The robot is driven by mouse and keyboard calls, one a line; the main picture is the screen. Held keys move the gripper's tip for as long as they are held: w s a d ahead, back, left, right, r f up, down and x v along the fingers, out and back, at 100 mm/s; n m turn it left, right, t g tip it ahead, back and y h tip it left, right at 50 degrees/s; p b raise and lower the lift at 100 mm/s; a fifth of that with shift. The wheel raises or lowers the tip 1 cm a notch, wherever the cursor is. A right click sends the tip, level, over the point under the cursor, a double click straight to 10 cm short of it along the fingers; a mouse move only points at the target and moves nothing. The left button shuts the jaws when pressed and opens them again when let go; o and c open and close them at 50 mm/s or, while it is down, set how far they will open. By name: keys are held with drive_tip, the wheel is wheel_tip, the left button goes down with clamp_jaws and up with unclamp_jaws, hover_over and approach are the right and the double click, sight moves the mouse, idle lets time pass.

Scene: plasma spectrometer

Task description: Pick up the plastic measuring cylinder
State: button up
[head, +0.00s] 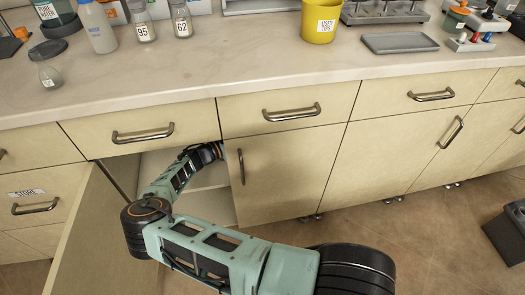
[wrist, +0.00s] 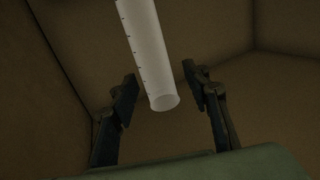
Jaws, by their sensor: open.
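The plastic measuring cylinder (wrist: 148,55) is a pale, translucent tube with dark graduation marks along its left side. It shows in the wrist view, slightly tilted, running from the top edge down to a rounded end between the finger tips; its far end is cut off. My gripper (wrist: 160,88) is open, with one dark finger on each side of the cylinder's lower end. Gaps show between both fingers and the cylinder. In the head view my arm reaches into the open cabinet (head: 205,178); the gripper and cylinder are hidden there.
The cabinet's open door (head: 88,245) stands left of my arm, and a closed door (head: 285,175) borders it on the right. The counter (head: 235,65) above holds bottles, a yellow tips bin (head: 320,22) and a grey tray (head: 400,43). Inside, brown walls surround the gripper.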

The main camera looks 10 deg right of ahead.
drive_tip(key=shift+c, duration=0.5)
clamp_jaws()
